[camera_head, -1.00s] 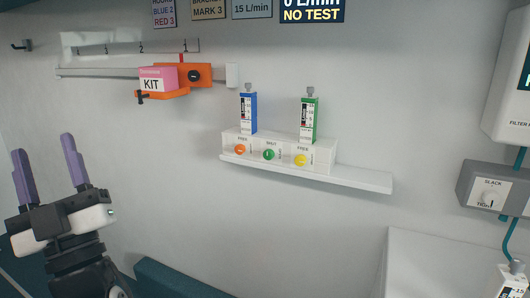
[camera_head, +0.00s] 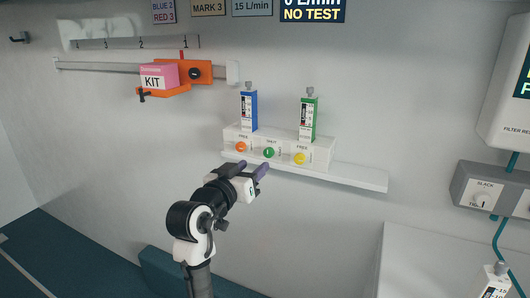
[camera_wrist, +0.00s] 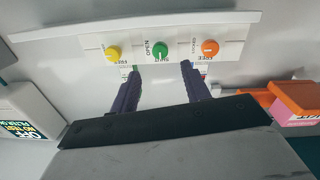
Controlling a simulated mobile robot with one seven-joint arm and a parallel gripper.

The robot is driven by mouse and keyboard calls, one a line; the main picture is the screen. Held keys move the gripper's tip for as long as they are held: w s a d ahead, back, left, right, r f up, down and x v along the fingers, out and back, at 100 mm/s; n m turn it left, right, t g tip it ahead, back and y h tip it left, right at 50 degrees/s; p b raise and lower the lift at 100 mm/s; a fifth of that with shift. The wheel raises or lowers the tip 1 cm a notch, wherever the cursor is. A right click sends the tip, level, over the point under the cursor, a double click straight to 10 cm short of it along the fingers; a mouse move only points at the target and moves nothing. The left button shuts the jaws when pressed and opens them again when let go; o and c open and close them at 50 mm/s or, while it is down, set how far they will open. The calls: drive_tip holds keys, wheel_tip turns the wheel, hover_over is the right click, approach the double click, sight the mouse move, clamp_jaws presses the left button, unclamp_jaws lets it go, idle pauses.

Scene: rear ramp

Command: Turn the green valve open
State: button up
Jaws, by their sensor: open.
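The green valve (camera_head: 269,153) is a round knob between an orange knob (camera_head: 241,147) and a yellow knob (camera_head: 299,158) on a white block on the wall shelf. The label above it in the head view appears to read SHUT. My gripper (camera_head: 254,169) is open and empty, just below and in front of the shelf, apart from the knob.
A blue flowmeter (camera_head: 248,112) and a green flowmeter (camera_head: 308,119) stand upright above the block. The shelf (camera_head: 350,178) juts out below it. A pink kit box (camera_head: 159,76) sits in an orange holder at upper left.

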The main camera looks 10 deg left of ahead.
sight(267, 154)
drive_tip(key=p+x, duration=0.1)
drive_tip(key=x, duration=0.7)
drive_tip(key=shift+p, duration=0.3)
drive_tip(key=shift+c, duration=0.4)
drive_tip(key=shift+f, duration=0.1)
drive_tip(key=c, duration=0.9)
